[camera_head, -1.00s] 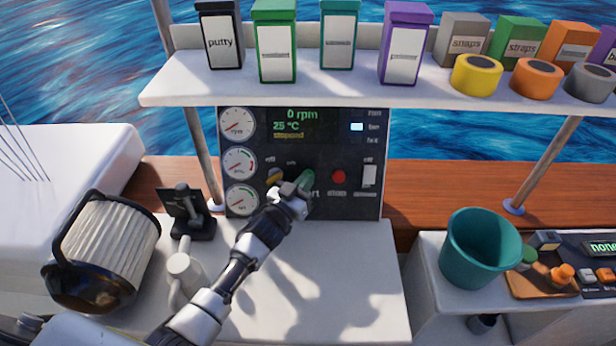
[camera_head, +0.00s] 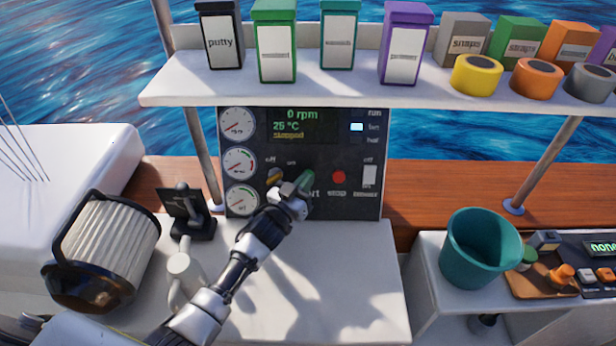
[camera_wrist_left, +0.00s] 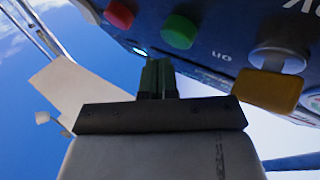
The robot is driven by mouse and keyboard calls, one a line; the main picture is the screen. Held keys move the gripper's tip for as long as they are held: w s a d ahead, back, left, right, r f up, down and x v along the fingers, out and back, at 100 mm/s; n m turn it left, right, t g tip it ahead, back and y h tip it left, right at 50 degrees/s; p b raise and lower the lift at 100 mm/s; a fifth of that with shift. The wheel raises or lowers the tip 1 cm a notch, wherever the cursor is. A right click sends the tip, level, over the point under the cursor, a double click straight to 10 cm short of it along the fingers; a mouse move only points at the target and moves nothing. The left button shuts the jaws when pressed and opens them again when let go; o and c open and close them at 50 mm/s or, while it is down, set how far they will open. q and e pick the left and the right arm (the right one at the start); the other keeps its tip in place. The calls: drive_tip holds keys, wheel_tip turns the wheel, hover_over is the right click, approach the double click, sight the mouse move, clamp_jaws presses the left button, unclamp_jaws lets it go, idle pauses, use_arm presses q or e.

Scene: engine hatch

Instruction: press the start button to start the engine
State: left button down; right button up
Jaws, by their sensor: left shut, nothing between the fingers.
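The black engine panel (camera_head: 330,150) stands upright under the shelf. Its display (camera_head: 295,124) reads 0 rpm, 25 °C and a yellow "stopped". The green start button (camera_head: 308,178) is partly hidden behind my left gripper (camera_head: 302,186); it shows whole in the left wrist view (camera_wrist_left: 180,32). My left gripper, also in the left wrist view (camera_wrist_left: 157,77), is shut and empty, its tips close to the green button. I cannot tell whether they touch it. The yellow key switch (camera_head: 274,176) is just left of the gripper; it is large in the left wrist view (camera_wrist_left: 268,92). My right gripper is not in view.
A red stop button (camera_head: 338,177) and a white switch (camera_head: 369,175) are right of the green button. A shelf (camera_head: 300,88) with boxes and tape rolls overhangs the panel. A lever (camera_head: 187,210), a filter (camera_head: 105,245) and a teal bucket (camera_head: 481,248) stand nearby.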

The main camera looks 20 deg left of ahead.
use_arm(q)
drive_tip(key=shift+w, duration=0.1)
drive_tip(key=shift+w+a+f, duration=0.1)
drive_tip(key=shift+w+f, duration=0.05)
drive_tip(key=shift+w, duration=0.15)
drive_tip(key=shift+w+a+f+b, duration=0.2)
drive_tip(key=shift+w+f+b, duration=0.15)
drive_tip(key=shift+w+b, duration=0.4)
idle(0.9)
drive_tip(key=shift+a+r, duration=0.1)
idle(0.8)
drive_tip(key=shift+s+r, duration=0.1)
drive_tip(key=shift+s+r+p, duration=0.1)
drive_tip(key=shift+s+p, duration=0.2)
drive_tip(key=shift+p, duration=0.2)
drive_tip(key=shift+s+d+r, duration=0.1)
drive_tip(key=shift+s+d, duration=0.2)
drive_tip(key=shift+s, duration=0.25)
drive_tip(key=shift+p, duration=0.35)
